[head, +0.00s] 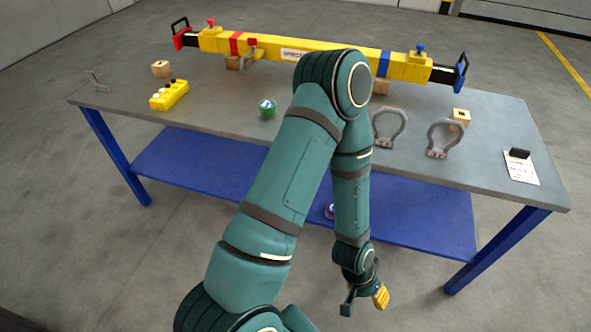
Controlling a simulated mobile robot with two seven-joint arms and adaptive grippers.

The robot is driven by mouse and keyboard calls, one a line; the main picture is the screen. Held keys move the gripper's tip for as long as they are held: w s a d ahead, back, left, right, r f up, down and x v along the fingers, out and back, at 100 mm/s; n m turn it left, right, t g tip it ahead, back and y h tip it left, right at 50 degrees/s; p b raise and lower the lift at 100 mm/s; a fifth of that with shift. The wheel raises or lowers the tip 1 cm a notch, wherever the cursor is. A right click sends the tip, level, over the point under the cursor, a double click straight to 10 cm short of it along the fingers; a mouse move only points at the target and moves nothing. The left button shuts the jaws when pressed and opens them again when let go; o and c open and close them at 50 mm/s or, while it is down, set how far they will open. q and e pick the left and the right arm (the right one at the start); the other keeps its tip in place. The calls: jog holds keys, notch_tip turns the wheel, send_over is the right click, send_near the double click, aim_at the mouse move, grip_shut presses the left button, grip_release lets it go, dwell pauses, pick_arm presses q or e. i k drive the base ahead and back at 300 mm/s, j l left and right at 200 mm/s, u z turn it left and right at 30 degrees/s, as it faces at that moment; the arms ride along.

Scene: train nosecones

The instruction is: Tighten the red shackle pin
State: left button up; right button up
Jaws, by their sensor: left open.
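A yellow beam (330,52) lies along the back of the bench. Its left end carries a red block (180,39) with a black loop (180,25), and a small red knob (211,23) stands on top nearby. Another small red piece (252,41) sits by a grey clamp-like part at the beam. I cannot tell which red piece is the shackle pin. Two loose grey shackles (389,128) (443,139) lie on the bench at right. My left gripper (364,299) is open and empty, low in front of the bench, far from the beam. My right gripper is out of view.
The grey bench (215,115) has a blue lower shelf (200,160). On it are a yellow button box (169,95), a green round object (267,108), small wooden blocks (161,69) and a white tag (521,168). My left arm hides part of the beam and bench.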

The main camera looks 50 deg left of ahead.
aim_at(252, 42)
jog(key=u, duration=1.6)
